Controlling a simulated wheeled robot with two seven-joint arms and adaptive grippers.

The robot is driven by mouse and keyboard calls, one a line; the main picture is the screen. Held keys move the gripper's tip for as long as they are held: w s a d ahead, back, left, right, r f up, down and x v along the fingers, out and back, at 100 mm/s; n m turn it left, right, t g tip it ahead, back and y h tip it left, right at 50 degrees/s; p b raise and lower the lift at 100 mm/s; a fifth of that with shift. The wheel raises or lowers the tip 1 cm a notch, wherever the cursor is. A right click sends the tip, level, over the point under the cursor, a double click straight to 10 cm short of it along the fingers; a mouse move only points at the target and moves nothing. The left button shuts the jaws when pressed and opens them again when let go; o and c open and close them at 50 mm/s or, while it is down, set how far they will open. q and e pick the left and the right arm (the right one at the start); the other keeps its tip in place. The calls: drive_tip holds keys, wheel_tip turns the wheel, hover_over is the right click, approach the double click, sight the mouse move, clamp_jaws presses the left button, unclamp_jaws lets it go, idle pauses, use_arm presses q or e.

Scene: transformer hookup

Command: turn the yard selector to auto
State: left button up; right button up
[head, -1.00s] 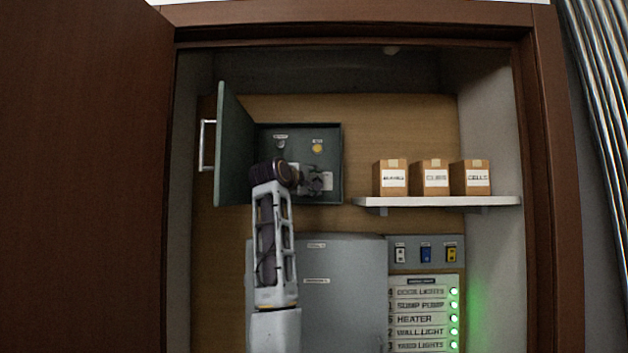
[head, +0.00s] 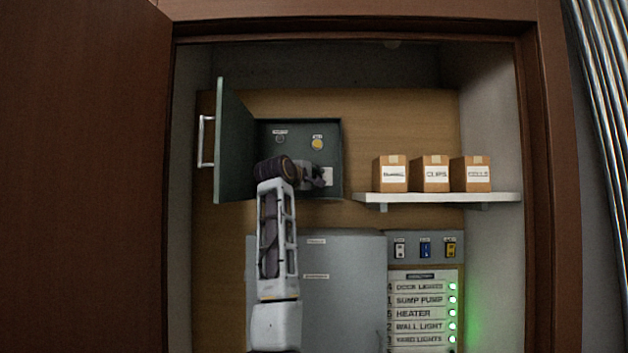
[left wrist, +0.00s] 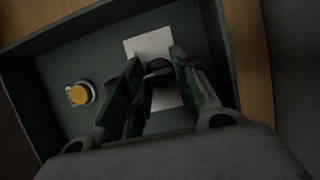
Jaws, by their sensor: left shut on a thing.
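The yard selector is a dark knob (left wrist: 158,68) on a white plate (left wrist: 150,48), inside an open dark green box (head: 262,130). The plate also shows beside the gripper in the head view (head: 328,174). My left gripper (head: 322,178) reaches into the box from below. In the left wrist view its two fingers (left wrist: 163,80) stand on either side of the knob, and it is shut on it. The fingers cover much of the knob and plate, so I cannot read the knob's setting. My right gripper is not in view.
A yellow button (head: 318,143) sits above the gripper in the box. The box door (head: 233,140) stands open at the left. A shelf (head: 440,198) with small cartons is at the right. A grey cabinet (head: 345,300) and a panel of lit green lamps (head: 453,313) are below.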

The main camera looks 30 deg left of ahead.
use_arm(q)
drive_tip(key=shift+m, duration=0.3)
drive_tip(key=m+g, duration=0.1)
drive_tip(key=m, duration=0.2)
drive_tip(key=shift+r+g, duration=0.15)
drive_tip(key=shift+g, duration=0.25)
drive_tip(key=m+g+y, duration=0.1)
drive_tip(key=m, duration=0.2)
drive_tip(key=shift+w+d+r+m+g, duration=0.1)
drive_tip(key=shift+m+g, duration=0.2)
drive_tip(key=shift+g, duration=0.1)
drive_tip(key=o, duration=1)
drive_tip(key=shift+s+d+r, duration=0.1)
drive_tip(key=shift+s+r, duration=0.05)
drive_tip(key=shift+s, duration=0.05)
